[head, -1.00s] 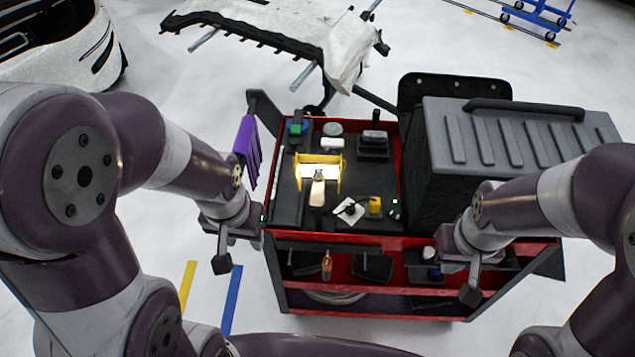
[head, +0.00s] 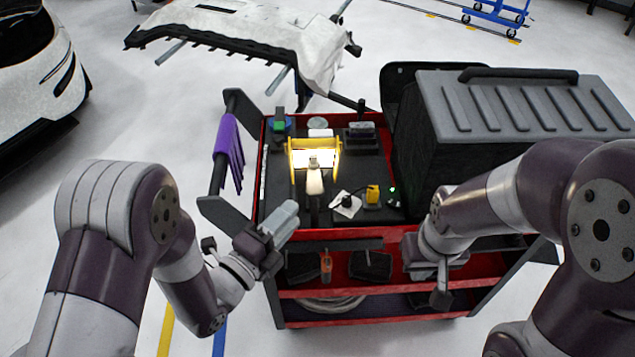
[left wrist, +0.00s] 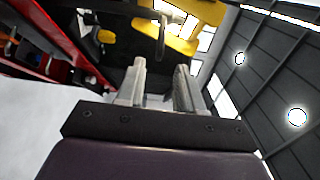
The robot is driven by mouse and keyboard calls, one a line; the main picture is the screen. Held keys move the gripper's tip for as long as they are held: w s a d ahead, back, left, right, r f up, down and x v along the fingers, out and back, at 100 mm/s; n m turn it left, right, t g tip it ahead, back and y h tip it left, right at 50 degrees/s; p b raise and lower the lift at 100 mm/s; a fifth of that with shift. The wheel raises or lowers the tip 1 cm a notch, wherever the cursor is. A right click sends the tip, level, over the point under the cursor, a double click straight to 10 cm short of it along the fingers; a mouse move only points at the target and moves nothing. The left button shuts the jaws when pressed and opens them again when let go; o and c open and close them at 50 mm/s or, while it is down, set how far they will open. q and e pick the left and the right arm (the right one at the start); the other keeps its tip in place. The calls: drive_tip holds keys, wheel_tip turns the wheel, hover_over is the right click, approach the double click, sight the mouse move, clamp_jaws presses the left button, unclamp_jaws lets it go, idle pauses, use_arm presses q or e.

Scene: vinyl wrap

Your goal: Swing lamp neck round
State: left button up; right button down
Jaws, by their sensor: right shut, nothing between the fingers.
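The lamp (head: 328,157) has a yellow frame around a lit panel and stands on the dark top of the red cart. A pale handle on a dark stem (head: 314,182) stands upright in front of the panel; I cannot tell if it is the lamp's neck. My left gripper (head: 283,217) is at the cart's front left edge, below and left of the lamp, apart from it. In the left wrist view, its two grey fingers (left wrist: 160,72) are open with nothing between, and the yellow frame (left wrist: 197,14) shows beyond them. My right gripper (head: 441,292) is shut and empty before the cart's front right.
A large grey case (head: 520,120) fills the cart's right side. A yellow item (head: 372,194) and a white card (head: 345,206) lie right of the stem. Purple strips (head: 228,152) hang at the cart's left side.

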sight(321, 182)
use_arm(q)
drive_tip(key=p+x, duration=0.1)
drive_tip(key=x, duration=1)
drive_tip(key=shift+s, duration=0.1)
clamp_jaws()
